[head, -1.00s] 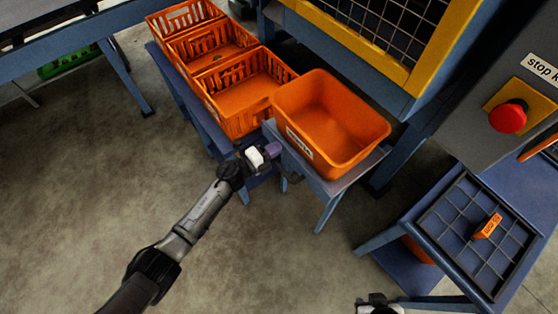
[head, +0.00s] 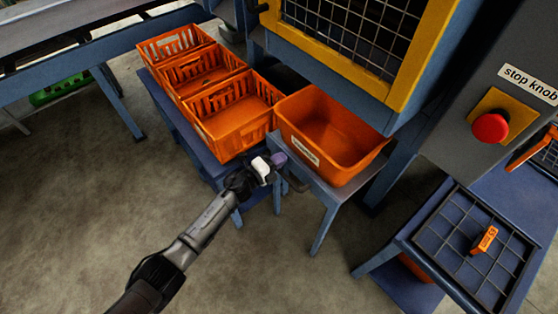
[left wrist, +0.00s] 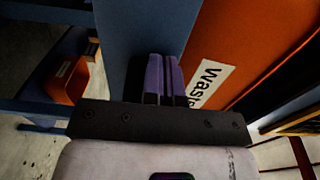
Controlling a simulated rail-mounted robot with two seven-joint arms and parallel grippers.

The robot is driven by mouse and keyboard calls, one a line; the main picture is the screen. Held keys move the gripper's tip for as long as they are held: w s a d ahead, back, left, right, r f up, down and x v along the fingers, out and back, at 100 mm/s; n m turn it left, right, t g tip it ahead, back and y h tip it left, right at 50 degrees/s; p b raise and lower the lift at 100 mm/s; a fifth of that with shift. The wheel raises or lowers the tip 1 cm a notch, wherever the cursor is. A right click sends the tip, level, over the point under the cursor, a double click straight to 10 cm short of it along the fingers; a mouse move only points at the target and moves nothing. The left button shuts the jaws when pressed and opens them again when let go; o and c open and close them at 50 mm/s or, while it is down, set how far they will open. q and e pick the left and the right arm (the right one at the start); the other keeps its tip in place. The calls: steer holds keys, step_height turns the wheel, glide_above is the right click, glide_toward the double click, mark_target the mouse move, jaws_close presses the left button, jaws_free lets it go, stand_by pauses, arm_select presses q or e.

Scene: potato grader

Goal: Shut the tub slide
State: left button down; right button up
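The orange tub (head: 345,170), with a white label reading "Waste" in the left wrist view (left wrist: 205,84), sits on a blue-grey slide (head: 328,191) in the head view. The tub's back part is hidden under the machine's blue frame. My left gripper (head: 279,159) is at the slide's near left side, just in front of the tub. In the left wrist view its purple fingertips (left wrist: 164,78) are together with nothing between them, close against a blue surface beside the tub. I cannot tell whether they touch it. My right gripper is not in view.
Several orange crates, the closest one (head: 238,142), stand on a blue bench left of the tub. The machine's yellow-framed mesh guard (head: 345,60) is above. A red stop knob (head: 490,128) and a gridded tray (head: 450,235) are at right. The floor in front is clear.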

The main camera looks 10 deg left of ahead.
arm_select(q)
steer(key=shift+f, duration=0.1)
